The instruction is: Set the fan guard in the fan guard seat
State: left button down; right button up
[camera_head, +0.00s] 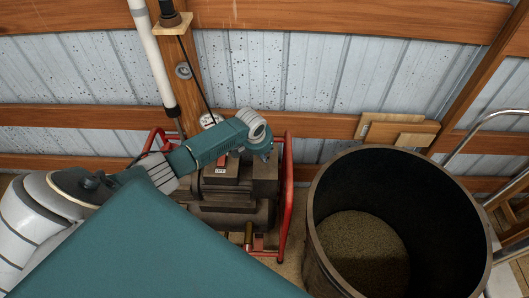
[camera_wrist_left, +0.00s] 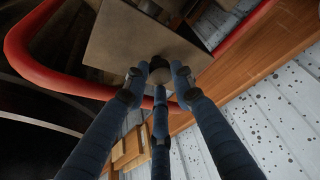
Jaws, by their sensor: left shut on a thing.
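My left gripper (camera_head: 267,157) is over the right part of a dark machine in a red tube frame. In the left wrist view the three blue fingers of my left gripper (camera_wrist_left: 160,85) are shut on a dark round knob (camera_wrist_left: 160,70). The knob stands against a flat brown-grey square plate (camera_wrist_left: 125,38), which I take to be the fan guard. The plate lies beyond the fingertips, near the red tube. I cannot make out the fan guard seat; the plate and my arm hide much of the machine. My right gripper is in neither view.
The red frame (camera_head: 287,200) rises close beside my left gripper. A large dark barrel (camera_head: 330,190) with grainy contents stands to the right. Behind are a wooden rail (camera_head: 320,124) and a corrugated metal wall (camera_head: 290,75). A white pipe (camera_head: 152,55) hangs at the upper left.

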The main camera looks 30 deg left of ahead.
aim_at(264, 163)
pick_arm(q)
jog(key=shift+f+b, duration=2.4)
jog(key=shift+f, duration=1)
jog(key=c, duration=1.4)
grip_release()
jog(key=shift+o, duration=0.2)
jog(key=shift+s, duration=0.1)
jog(key=shift+r, duration=0.1)
